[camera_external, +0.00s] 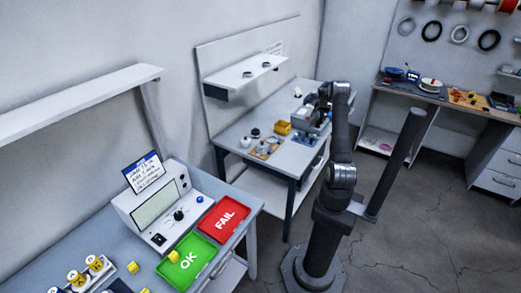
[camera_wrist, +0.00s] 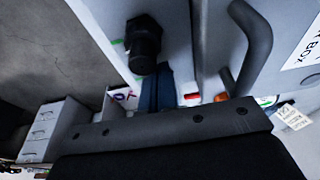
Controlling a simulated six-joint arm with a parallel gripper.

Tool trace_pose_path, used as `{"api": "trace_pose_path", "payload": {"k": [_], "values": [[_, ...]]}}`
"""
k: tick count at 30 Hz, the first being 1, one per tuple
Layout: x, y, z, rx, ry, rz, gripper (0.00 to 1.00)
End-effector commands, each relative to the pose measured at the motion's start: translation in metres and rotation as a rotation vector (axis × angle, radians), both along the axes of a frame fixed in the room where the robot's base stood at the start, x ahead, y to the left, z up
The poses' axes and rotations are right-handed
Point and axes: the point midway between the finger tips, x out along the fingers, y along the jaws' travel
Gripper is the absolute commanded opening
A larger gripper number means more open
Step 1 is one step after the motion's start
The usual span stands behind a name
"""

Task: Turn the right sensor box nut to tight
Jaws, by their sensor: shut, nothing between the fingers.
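A black nut or knob-like fitting (camera_wrist: 145,42) sticks out from a pale box wall (camera_wrist: 105,22) at the upper left of the wrist view. Its turn position is not clear. My gripper (camera_wrist: 157,75) shows as two dark blue fingers close together, shut and empty, just below the fitting in the picture. Whether they touch it cannot be told. In the external view my gripper end is over the back workbench, beside a grey box (camera_external: 312,122); the fingers and nut are too small to make out there.
A dark curved handle (camera_wrist: 256,50) stands close right of my fingers, near a white labelled box face (camera_wrist: 285,65). Red and green trays lie on the front bench.

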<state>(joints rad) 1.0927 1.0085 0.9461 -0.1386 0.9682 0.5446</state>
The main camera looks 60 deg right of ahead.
Motion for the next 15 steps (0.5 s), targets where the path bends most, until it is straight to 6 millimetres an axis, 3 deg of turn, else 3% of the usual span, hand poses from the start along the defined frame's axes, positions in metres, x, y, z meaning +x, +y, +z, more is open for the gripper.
{"api": "trace_pose_path", "payload": {"k": [15], "values": [[0.0049,-0.0022,0.0004,-0.001,0.0,0.0,0.0]]}}
